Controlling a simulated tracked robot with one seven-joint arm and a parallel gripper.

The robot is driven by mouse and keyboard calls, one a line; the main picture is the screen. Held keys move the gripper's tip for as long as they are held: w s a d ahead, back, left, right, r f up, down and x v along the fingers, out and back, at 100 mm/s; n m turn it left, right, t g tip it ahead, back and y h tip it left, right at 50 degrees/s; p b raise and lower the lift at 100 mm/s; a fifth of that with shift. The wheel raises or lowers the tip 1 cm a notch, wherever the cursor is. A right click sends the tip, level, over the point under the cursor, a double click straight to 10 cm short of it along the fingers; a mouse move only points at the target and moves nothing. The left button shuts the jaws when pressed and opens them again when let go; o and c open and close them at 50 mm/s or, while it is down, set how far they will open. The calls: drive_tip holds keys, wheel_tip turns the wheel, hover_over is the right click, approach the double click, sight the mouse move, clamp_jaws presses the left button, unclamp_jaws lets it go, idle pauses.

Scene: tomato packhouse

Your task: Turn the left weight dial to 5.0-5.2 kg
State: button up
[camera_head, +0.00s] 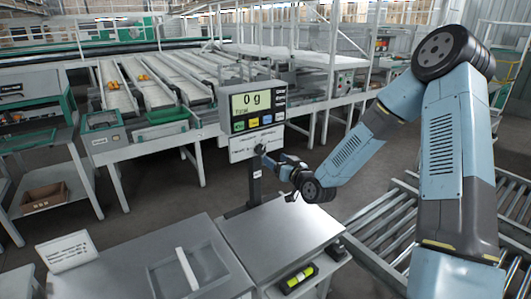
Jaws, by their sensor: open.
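A scale display (258,105) on a post reads "0 g" above the word "Total", with small coloured buttons under the screen. A white label plate (243,145) hangs below it. My gripper (268,158) is open in front of the plate's lower right part, its fingers pointing left toward the post. A small dark round part shows at the fingertips; I cannot tell whether it is a dial or part of my gripper. No dial marked in kilograms can be made out. I cannot tell whether the fingers touch anything.
The bare steel scale plate (280,236) lies below my gripper. A bench with a shallow tray (188,274) and a white sign (67,252) stands front left. Roller conveyors (385,235) run at right. Sloped sorting lanes (117,88) stand behind; a brown crate (45,197) sits at far left.

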sight(263, 150)
drive_tip(key=x, duration=0.8)
drive_tip(key=shift+w+a, duration=0.1)
drive_tip(key=shift+a, duration=0.05)
